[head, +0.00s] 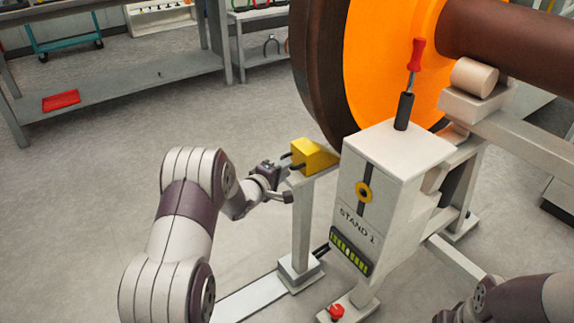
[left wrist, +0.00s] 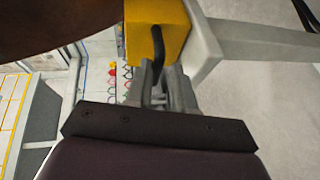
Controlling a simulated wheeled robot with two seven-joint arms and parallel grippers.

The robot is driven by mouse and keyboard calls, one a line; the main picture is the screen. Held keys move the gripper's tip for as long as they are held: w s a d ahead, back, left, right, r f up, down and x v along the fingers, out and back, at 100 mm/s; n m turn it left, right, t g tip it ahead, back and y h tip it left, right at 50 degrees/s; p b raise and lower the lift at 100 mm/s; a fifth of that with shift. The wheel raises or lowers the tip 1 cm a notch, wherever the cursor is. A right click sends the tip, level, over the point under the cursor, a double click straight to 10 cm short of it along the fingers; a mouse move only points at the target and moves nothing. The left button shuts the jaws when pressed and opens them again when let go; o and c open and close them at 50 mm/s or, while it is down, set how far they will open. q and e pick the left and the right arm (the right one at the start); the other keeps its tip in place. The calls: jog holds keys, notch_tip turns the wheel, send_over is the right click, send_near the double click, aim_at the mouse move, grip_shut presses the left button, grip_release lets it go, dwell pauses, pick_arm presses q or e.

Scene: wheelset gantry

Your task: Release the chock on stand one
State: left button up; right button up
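The chock is a yellow block (head: 313,155) on top of a grey post, close against the dark wheel rim. Its black handle sticks out toward my left gripper (head: 284,178). In the left wrist view the yellow block (left wrist: 160,32) is at the top, with the bent black handle (left wrist: 157,45) running down between the fingers of the left gripper (left wrist: 160,68). The fingers look apart, with a gap beside the handle. Stand one (head: 385,190) is a grey box labelled "STAND 1", right of the chock. Only a dark bit of my right gripper shows at the bottom edge; its fingers are hidden.
A large orange-faced wheel (head: 385,60) on a brown axle (head: 510,40) stands behind. A red knob (head: 336,312) sits low at the stand's foot. Floor at left is clear up to a grey bench (head: 120,85).

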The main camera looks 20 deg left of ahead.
pick_arm(q)
jog(key=p+v, duration=0.2)
jog(key=v, duration=0.8)
jog(key=shift+s+p, duration=0.25)
jog(key=shift+p, duration=0.15)
jog(key=shift+a, duration=0.1)
